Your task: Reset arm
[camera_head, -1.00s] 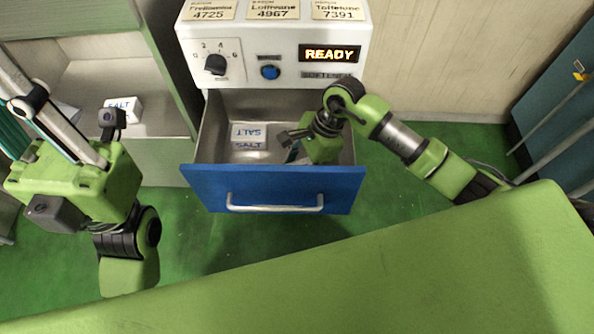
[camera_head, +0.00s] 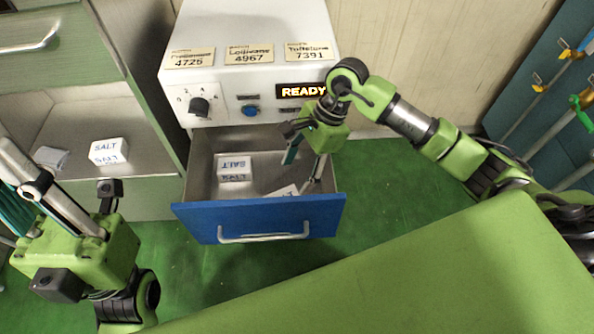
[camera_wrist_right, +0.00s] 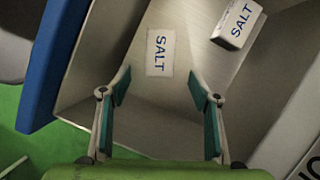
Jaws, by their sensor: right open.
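My right gripper (camera_head: 303,164) is over the right part of the open blue-fronted drawer (camera_head: 262,217). Its fingers are apart with nothing between them. In the right wrist view the open fingers (camera_wrist_right: 160,98) point toward a flat white SALT packet (camera_wrist_right: 160,52) lying on the drawer floor, apart from it. This packet shows partly behind the drawer front in the head view (camera_head: 285,191). A SALT box (camera_head: 233,168) sits farther left in the drawer. My left gripper (camera_head: 18,195) is at the left edge, partly cut off; its opening is unclear.
The white machine (camera_head: 250,75) above the drawer has a black knob (camera_head: 199,107), a blue button (camera_head: 250,111) and a READY display (camera_head: 301,90). Another SALT box (camera_head: 109,151) stands on the left shelf. Blue panels with handles stand at the far right. Green floor is clear before the drawer.

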